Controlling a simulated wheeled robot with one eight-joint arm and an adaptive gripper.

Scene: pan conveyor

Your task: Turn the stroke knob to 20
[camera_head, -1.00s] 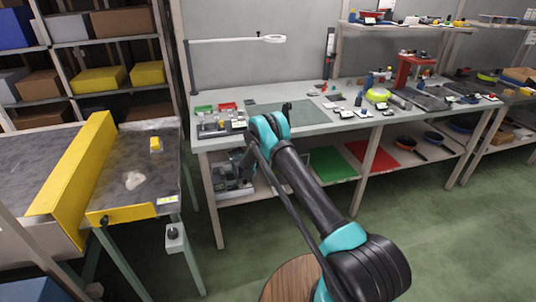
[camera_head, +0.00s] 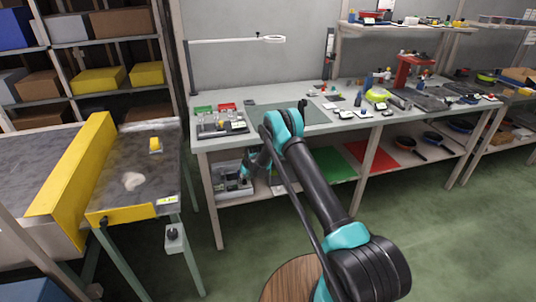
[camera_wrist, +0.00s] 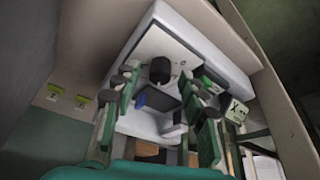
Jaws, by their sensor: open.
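A dark round knob (camera_wrist: 160,70) sits on the white face of a light box (camera_wrist: 205,40) in the wrist view. No scale or number on it is readable. My gripper (camera_wrist: 159,78) is open, its green fingers with dark tips standing left and right of the knob; I cannot tell if they touch it. In the head view my gripper (camera_head: 246,174) is small and dark, reaching under the bench top by a grey unit (camera_head: 230,190) on the lower shelf. The knob cannot be made out there.
The bench top (camera_head: 295,115) is above and behind my gripper, with a grey tray of parts (camera_head: 220,124) at its left end. The conveyor (camera_head: 150,185) stands at left, with a small control box (camera_head: 174,238) on its leg. Open floor lies at right.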

